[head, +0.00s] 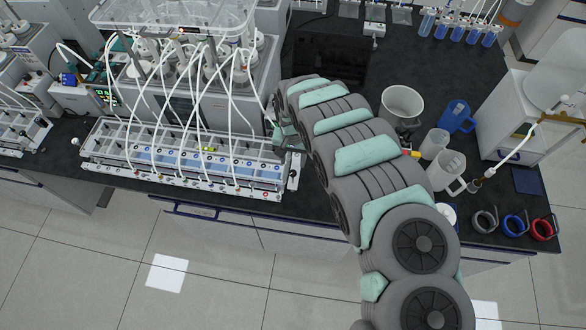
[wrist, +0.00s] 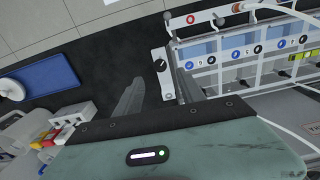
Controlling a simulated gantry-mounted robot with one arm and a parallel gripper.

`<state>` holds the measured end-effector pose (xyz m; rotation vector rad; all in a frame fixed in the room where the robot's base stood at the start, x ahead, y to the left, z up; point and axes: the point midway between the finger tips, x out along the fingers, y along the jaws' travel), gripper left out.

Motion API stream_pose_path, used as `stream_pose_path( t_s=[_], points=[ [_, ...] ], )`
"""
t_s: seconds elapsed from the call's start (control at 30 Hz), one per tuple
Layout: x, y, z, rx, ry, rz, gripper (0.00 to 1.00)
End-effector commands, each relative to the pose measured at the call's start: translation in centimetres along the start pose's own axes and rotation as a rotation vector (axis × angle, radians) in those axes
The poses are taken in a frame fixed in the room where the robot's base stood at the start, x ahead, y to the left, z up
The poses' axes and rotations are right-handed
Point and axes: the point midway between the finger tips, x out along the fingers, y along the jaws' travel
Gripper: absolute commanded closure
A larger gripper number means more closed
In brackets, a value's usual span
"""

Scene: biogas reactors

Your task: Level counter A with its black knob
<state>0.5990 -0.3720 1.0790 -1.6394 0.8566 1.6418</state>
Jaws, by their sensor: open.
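The long, clear-framed counter (head: 190,160) with blue-filled cells stands on the black bench in the head view. Its right end also shows in the wrist view (wrist: 240,50); I cannot read a letter A on it. The black knob (wrist: 160,65) sits on a white end plate (wrist: 161,80) beside the cells. My gripper (wrist: 155,65) is open and empty, and its two grey fingers appear on either side of the knob in the wrist view. I cannot tell how high the fingertips are above it. In the head view my arm mostly hides the gripper at the counter's right end.
White tubes run from the reactors (head: 235,65) down to the counter. A second counter (head: 20,130) stands at far left. A white bucket (head: 402,103), jugs and coloured rings are on the bench at right. A blue tray (wrist: 42,82) shows in the wrist view.

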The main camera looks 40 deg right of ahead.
Motion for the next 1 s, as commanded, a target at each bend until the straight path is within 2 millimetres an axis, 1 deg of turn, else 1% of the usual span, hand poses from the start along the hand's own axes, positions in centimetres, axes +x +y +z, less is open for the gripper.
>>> stream_pose_path(
  t_s=[0.1,0.4,0.5,0.6,0.8,1.0],
  points=[
    [1.5,-0.2,0.1,0.001,-0.001,-0.004,0.53],
    [4.7,-0.1,0.1,0.002,-0.001,-0.002,0.53],
    [5.6,-0.3,0.0,-0.001,0.000,-0.005,0.53],
    [6.3,-0.2,0.0,0.000,0.000,-0.003,0.53],
    [7.1,-0.1,-0.1,0.002,0.003,-0.002,0.53],
    [7.2,0.0,-0.1,0.001,0.003,0.000,0.53]
  ],
)
